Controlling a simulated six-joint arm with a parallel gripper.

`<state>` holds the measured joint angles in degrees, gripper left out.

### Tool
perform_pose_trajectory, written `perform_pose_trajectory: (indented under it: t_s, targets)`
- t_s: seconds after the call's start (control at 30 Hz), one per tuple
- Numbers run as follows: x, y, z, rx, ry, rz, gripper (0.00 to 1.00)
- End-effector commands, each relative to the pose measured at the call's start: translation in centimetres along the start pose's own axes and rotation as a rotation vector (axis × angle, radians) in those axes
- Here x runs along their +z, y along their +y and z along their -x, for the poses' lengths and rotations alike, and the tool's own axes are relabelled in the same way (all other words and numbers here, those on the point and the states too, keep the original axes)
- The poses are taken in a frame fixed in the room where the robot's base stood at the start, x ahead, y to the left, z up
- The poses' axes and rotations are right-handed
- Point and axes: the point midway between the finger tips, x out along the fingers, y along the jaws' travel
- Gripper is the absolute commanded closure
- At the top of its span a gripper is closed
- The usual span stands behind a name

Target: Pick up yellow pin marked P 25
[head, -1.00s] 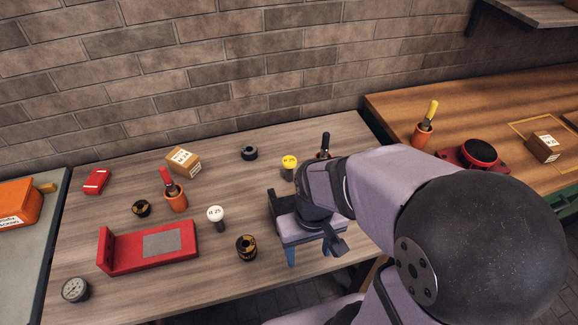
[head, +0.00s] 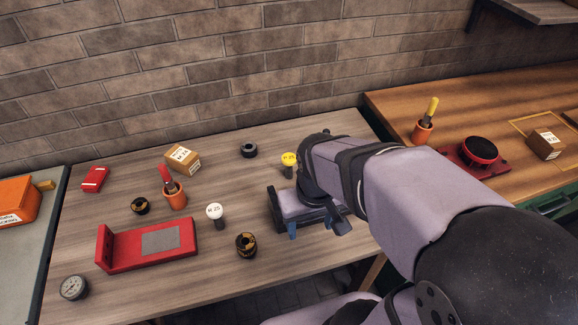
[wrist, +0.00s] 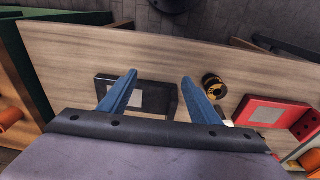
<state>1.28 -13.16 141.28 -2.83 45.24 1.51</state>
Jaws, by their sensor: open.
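The yellow-topped pin (head: 289,160) stands upright on the wooden table, just behind and left of my arm in the head view; its top label appears to read "25", with the letter too small to be sure. My gripper (head: 310,230) is open and empty, nearer the front of the table than the pin and apart from it. In the wrist view its two blue fingers (wrist: 160,76) are spread above a black bracket with a grey pad (wrist: 158,103). The yellow pin cannot be made out in the wrist view.
A white-topped pin (head: 215,211), a black and gold ring part (head: 246,245) and a red bracket (head: 120,254) stand left of my gripper. An orange cup (head: 175,198), a cardboard box (head: 182,159) and a black ring (head: 249,150) lie farther back. A brick wall closes the rear.

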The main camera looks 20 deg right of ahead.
Motion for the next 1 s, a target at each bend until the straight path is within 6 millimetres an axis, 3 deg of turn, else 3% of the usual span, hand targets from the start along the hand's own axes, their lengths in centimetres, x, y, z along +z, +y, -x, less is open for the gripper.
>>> perform_pose_trajectory:
  t_s: [0.27, 0.4, 0.6, 0.7, 0.87, 1.0]
  targets:
    - [-7.0, 2.6, -2.9, 0.054, 0.245, -0.026, 0.43]
    - [-12.2, 4.0, -4.1, 0.070, 0.440, -0.027, 0.43]
    - [-19.3, 4.6, -4.1, 0.038, 0.744, -0.002, 0.43]
    - [-21.9, 4.3, -3.7, -0.004, 0.882, 0.017, 0.43]
    - [-24.6, 3.1, -2.8, -0.094, 1.068, 0.049, 0.43]
    - [-23.9, 2.9, -7.0, -0.091, 1.053, 0.048, 0.43]
